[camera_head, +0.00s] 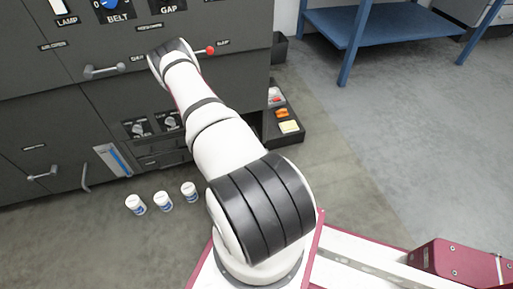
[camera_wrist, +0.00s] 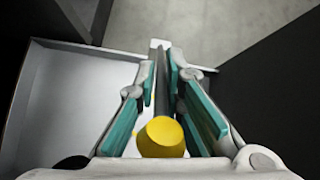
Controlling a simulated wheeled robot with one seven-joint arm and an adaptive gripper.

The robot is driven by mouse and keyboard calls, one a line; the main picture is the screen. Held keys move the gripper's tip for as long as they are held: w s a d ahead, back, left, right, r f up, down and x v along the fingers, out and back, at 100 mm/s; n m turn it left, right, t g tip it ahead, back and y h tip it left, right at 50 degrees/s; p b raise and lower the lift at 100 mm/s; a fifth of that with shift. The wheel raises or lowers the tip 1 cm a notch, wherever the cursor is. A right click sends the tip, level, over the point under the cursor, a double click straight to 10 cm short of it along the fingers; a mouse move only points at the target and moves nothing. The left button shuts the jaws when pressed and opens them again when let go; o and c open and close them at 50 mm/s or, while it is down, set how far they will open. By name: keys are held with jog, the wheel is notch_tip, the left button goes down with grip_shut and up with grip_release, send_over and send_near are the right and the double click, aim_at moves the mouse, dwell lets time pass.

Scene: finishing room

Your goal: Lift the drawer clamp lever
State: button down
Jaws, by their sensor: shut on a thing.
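In the wrist view my gripper (camera_wrist: 161,75) has its teal-padded fingers closed in on both sides of a narrow dark bar, a yellow-ended lever (camera_wrist: 162,138). Its yellow end lies between the finger bases, close to the palm. I cannot tell where the bar joins the cabinet. In the head view the gripper and this lever are hidden behind my arm. A short lever with a red knob (camera_head: 210,50) sticks out to the right of my wrist on the dark cabinet (camera_head: 235,85); its label is too small to read surely.
A drawer handle (camera_head: 105,70) is left of my wrist. Below stand several white jars (camera_head: 163,201) on the floor. A dark tray (camera_head: 285,130) with small coloured items lies right of the cabinet, and a blue table (camera_head: 345,35) stands beyond. The floor at right is clear.

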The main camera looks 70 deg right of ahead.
jog(key=shift+s+d+r+t+y+p, duration=0.45)
jog(key=shift+s+r+t+y+p, duration=0.2)
jog(key=shift+r, duration=0.15)
jog(key=shift+s+d+r+t+y+p, duration=0.3)
jog(key=shift+s+d+t+y+p, duration=0.3)
jog(key=shift+t, duration=0.25)
jog(key=shift+s+d+r+t+y+p, duration=0.15)
jog(key=shift+s+d+t+y, duration=0.3)
jog(key=shift+s+t+y, duration=0.2)
jog(key=shift+s+d+r+t+y+p, duration=0.15)
jog(key=shift+s+d+t+y, duration=0.25)
jog(key=shift+s+t+y, duration=0.25)
jog(key=c, duration=1.7)
grip_release()
jog(key=shift+s+f, duration=0.1)
jog(key=shift+o, duration=0.2)
